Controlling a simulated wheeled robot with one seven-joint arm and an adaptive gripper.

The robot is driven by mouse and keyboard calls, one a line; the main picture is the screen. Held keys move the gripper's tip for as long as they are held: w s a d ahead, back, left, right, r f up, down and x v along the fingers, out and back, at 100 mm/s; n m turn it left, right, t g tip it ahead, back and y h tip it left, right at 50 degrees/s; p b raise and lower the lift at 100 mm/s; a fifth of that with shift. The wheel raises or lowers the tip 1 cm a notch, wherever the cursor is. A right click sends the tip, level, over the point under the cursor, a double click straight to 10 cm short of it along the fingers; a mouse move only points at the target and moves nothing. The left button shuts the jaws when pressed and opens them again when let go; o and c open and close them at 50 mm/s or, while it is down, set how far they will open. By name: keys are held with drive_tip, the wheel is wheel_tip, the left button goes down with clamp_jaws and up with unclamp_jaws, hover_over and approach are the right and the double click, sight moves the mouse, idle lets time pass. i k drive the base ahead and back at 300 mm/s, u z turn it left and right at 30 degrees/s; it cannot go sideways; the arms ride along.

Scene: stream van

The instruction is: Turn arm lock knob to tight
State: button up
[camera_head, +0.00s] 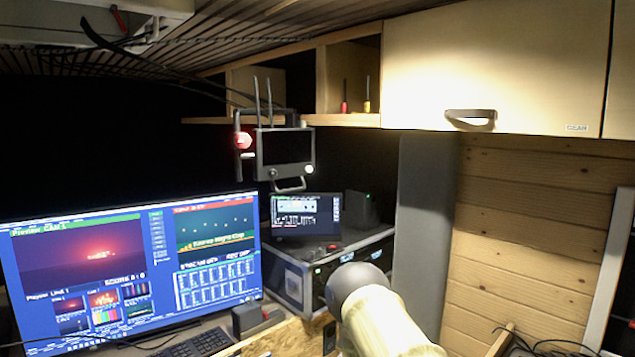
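A red round knob (243,140) sits on the left side of a dark bracket that hangs below the shelf. It is small in view, and I cannot read how far it is turned. The bracket carries a small dark monitor (285,147) with a pale round spot at its lower right. A handle-like loop (290,186) hangs under the monitor. My gripper is not in view, and nothing is seen touching the red knob.
A large lit screen (130,265) stands at the lower left. A small screen (305,215) and a red button (332,247) are on a dark equipment case (290,280). Cables (165,75) run above the bracket. A cabinet door (490,65) is at upper right.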

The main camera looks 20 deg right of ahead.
sight(242, 140)
drive_tip(key=z, duration=1.9)
drive_tip(key=k, duration=0.8)
drive_tip(key=u, duration=1.2)
drive_tip(key=i, duration=0.5)
drive_tip(key=u, duration=0.05)
